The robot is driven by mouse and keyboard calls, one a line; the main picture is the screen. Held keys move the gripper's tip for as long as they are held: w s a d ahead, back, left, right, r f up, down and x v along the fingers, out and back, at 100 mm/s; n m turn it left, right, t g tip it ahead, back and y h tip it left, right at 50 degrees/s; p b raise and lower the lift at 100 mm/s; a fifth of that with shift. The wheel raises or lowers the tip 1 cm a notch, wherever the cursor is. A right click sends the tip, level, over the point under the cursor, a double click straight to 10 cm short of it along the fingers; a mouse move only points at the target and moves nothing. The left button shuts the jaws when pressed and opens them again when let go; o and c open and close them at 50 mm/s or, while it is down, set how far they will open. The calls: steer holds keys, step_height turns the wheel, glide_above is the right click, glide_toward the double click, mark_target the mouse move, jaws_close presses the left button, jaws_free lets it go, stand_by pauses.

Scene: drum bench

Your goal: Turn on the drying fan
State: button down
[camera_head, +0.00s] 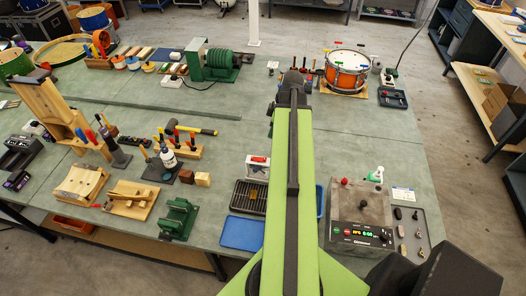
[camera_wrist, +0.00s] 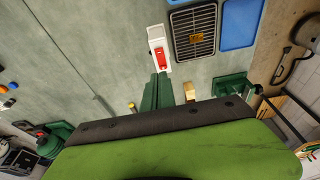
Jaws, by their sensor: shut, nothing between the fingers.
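A small white switch box (camera_head: 257,160) with a red rocker stands at the top of a black slatted grille (camera_head: 239,196). The wrist view shows the box (camera_wrist: 154,34) and its red rocker (camera_wrist: 162,57), with the grille (camera_wrist: 182,40) to its right, bearing an orange patch. I cannot tell from the frames whether the fan runs. My gripper (camera_wrist: 158,76) shows as two dark green fingers, shut and empty, their tips overlapping the near end of the switch box in the picture; contact is unclear. In the head view my arm hides the fingers.
A blue tray (camera_head: 242,233) lies beside the grille. A dark green clamp (camera_head: 178,218) and small wooden blocks (camera_head: 202,179) stand to the left. Bare green bench top shows beyond the switch box.

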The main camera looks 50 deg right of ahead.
mark_target(264, 158)
steer(key=b+x, duration=1.3)
steer(key=shift+s+d+f, duration=0.1)
steer(key=shift+s+f, duration=0.2)
steer(key=shift+f, duration=0.2)
steer(key=shift+f+b, duration=0.2)
steer(key=shift+b, duration=0.25)
steer(key=shift+r, duration=0.1)
steer(key=shift+s+d, duration=0.1)
